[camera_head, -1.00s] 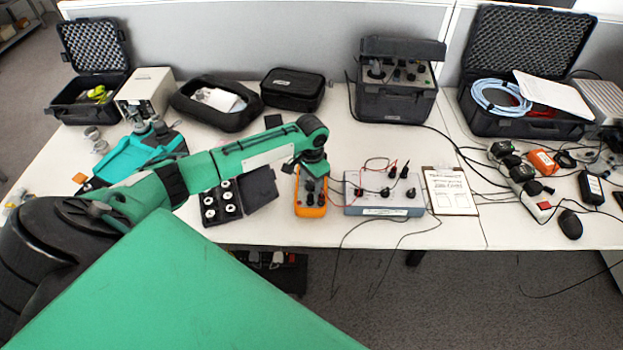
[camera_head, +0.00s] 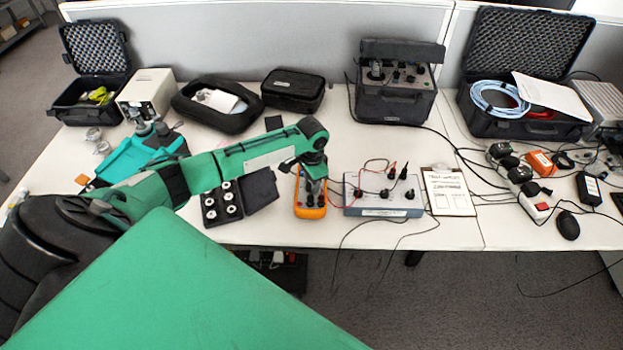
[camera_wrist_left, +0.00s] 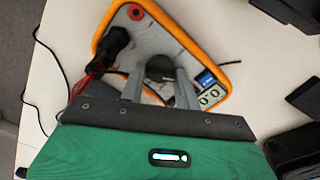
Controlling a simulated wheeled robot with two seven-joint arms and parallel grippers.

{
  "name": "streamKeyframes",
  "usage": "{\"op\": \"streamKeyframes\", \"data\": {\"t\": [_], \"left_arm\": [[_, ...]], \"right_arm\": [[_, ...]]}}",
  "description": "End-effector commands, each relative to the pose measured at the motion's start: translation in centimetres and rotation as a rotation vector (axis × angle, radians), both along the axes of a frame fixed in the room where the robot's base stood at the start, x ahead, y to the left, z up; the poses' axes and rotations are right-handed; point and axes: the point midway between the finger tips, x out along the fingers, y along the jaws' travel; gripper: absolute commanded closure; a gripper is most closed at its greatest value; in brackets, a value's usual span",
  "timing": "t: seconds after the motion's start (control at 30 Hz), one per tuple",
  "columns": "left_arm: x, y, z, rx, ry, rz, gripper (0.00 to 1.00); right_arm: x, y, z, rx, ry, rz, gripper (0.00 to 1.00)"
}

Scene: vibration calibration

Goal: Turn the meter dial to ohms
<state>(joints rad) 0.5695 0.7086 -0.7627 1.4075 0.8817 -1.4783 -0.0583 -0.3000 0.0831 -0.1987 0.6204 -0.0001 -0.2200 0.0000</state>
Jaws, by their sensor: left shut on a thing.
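The orange-edged meter (camera_head: 310,206) lies on the table left of the grey box with knobs, mostly under my left arm's wrist. In the left wrist view the meter (camera_wrist_left: 222,92) shows a small display, black plugs with red leads at one end, and a dark round dial (camera_wrist_left: 161,66) in its middle. My left gripper (camera_head: 313,190) points down over the meter; in the wrist view its two fingers (camera_wrist_left: 160,76) are shut on the dial, which they partly hide. The dial's marking is too hidden to read. My right gripper is not in view.
A grey knob box (camera_head: 384,208) with red and black leads stands right of the meter. An open black case of white discs (camera_head: 222,202) lies to its left. A clipboard (camera_head: 448,190) is farther right. Loose cables hang over the front edge.

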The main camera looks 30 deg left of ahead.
Motion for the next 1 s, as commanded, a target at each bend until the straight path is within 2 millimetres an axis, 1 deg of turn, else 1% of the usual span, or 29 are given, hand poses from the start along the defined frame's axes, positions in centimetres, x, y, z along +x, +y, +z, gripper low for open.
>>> {"op": "streamKeyframes", "data": {"t": [0.03,0.1,0.5,0.7,1.0], "left_arm": [[0.0,0.0,0.3,-0.001,0.0,-0.034,0.91],[0.0,0.0,0.3,-0.001,0.001,-0.09,0.91],[0.0,0.0,0.2,-0.001,-0.001,-0.388,0.91],[0.0,-0.1,0.1,-0.001,-0.001,-0.482,0.91],[0.0,-0.1,0.1,-0.001,-0.001,-0.537,0.91]], "right_arm": [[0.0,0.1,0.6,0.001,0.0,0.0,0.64],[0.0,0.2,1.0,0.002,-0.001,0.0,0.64],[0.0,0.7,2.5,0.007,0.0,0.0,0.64],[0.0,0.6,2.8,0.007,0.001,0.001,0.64],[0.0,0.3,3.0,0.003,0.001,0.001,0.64]]}}
